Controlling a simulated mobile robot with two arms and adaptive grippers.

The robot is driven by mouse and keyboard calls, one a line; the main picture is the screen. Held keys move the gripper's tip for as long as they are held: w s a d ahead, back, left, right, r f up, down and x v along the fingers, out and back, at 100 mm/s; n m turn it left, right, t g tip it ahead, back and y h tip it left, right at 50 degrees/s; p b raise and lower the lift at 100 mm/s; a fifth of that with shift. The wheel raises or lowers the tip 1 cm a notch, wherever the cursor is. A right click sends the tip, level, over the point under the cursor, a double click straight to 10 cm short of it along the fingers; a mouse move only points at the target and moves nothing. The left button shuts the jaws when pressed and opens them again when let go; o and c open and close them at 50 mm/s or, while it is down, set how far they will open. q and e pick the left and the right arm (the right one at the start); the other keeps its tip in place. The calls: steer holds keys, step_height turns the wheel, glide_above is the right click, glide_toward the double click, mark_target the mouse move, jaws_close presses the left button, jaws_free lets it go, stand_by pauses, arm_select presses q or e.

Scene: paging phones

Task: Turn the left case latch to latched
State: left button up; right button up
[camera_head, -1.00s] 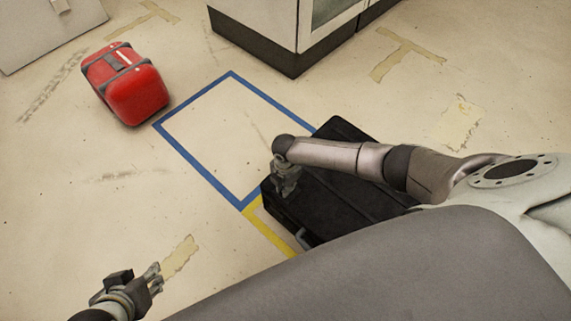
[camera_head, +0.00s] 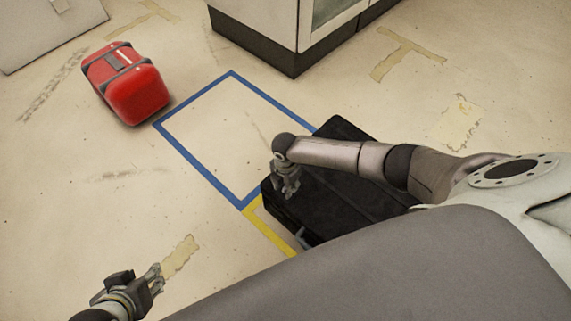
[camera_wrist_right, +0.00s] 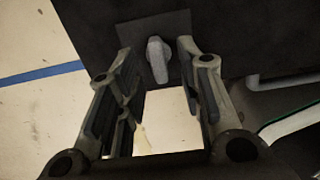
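The black case (camera_head: 345,190) lies on the floor at the centre right of the head view, partly hidden by my right arm and body. In the right wrist view a small grey latch (camera_wrist_right: 157,62) sits on a dark plate (camera_wrist_right: 178,28) on the case's side. My right gripper (camera_head: 287,190) is at the case's near left corner. In the right wrist view its fingers (camera_wrist_right: 155,50) are open, one on each side of the latch, with visible gaps. My left gripper (camera_head: 157,278) is open and empty at the lower left, far from the case.
A blue-taped rectangle (camera_head: 190,170) is empty on the floor beside the case, with yellow tape (camera_head: 270,232) near it. A red case (camera_head: 135,92) stands at the upper left. A cabinet (camera_head: 285,45) is at the back.

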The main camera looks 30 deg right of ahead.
step_height(320, 180, up, 12)
steer(key=shift+f, duration=0.2)
stand_by(0.6)
